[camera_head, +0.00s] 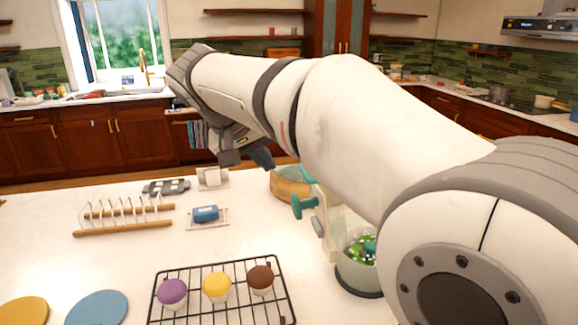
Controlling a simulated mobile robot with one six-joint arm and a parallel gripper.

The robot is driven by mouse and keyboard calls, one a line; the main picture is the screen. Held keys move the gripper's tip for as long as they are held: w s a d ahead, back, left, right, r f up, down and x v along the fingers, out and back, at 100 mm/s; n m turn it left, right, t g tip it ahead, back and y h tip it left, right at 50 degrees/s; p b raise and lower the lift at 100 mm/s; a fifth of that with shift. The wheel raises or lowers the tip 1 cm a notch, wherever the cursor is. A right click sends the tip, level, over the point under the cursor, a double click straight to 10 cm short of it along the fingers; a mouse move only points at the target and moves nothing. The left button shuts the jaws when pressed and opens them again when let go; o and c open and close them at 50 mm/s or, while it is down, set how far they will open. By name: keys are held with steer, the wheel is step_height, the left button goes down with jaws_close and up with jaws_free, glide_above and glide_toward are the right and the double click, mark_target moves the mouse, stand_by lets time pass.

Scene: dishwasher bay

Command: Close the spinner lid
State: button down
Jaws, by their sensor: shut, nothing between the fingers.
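The spinner bowl (357,280) stands on the white counter right of centre, with green leaves (362,248) showing inside. My arm hides its right side. The pale spinner lid (337,213) stands raised and tilted up at the bowl's far left side. A teal crank with a knob (304,205) sticks out to the left from it. My arm covers the lid's upper and right parts. My gripper (262,158) is shut and empty, up and to the left of the lid, in the air over the counter's far edge, apart from the lid.
A wood-and-teal bowl (289,186) sits just behind the crank. A black rack (236,306) with cupcakes is at front centre. A blue sponge on a dish (207,223), a wooden dish rack (123,226) and two round coasters are to the left.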

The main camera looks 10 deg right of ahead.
steer(key=w+d+f+p, duration=0.1)
steer(key=d+f, duration=0.2)
steer(key=d, duration=0.2)
steer(key=shift+d, duration=0.3)
